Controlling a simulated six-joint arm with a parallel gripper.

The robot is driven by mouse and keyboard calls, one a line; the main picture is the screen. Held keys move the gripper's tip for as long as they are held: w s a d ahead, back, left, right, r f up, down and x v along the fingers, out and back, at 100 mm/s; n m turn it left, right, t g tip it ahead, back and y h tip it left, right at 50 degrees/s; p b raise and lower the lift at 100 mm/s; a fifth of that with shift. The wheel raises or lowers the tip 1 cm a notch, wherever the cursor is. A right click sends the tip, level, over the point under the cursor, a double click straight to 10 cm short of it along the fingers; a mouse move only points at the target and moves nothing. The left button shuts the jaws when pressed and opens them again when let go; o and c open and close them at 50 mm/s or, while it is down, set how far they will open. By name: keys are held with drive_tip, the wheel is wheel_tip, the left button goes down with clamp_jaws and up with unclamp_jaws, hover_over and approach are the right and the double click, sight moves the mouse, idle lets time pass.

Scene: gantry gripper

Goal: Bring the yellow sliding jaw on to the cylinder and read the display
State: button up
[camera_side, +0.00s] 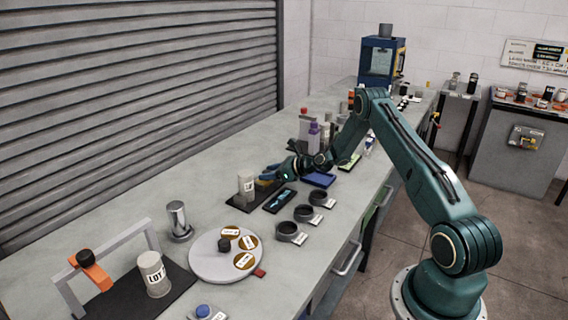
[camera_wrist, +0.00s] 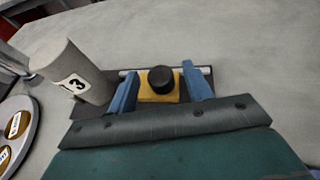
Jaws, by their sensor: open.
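The yellow sliding jaw (camera_wrist: 146,98) with a black round knob (camera_wrist: 161,79) sits on a pale rail (camera_wrist: 205,70) over a dark base in the wrist view. My gripper (camera_wrist: 161,86) is open, its two blue fingers on either side of the jaw and knob; whether they touch it I cannot tell. The grey cylinder (camera_wrist: 70,70), with a white label, stands left of the jaw, apart from it. In the side view the cylinder (camera_side: 246,185) is upright just left of my gripper (camera_side: 270,174), which hides the jaw there. A dark unit with a lit bluish display (camera_side: 280,199) lies in front; its reading is too small to make out.
A round plate (camera_side: 205,266) with brown discs, three dark ring cups (camera_side: 303,213) and a metal cylinder (camera_side: 178,218) stand nearer the camera. A blue tray (camera_side: 319,179) and bottles (camera_side: 313,136) are beyond my gripper. Bare bench lies left of the cylinder.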

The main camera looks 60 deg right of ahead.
sight(265, 188)
clamp_jaws()
drive_tip(key=shift+a, duration=1.9)
unclamp_jaws()
drive_tip(key=shift+s+d, duration=0.1)
drive_tip(key=shift+s, duration=0.05)
drive_tip(key=v, duration=1.3)
drive_tip(key=shift+s+r, duration=0.15)
drive_tip(key=shift+r, duration=0.1)
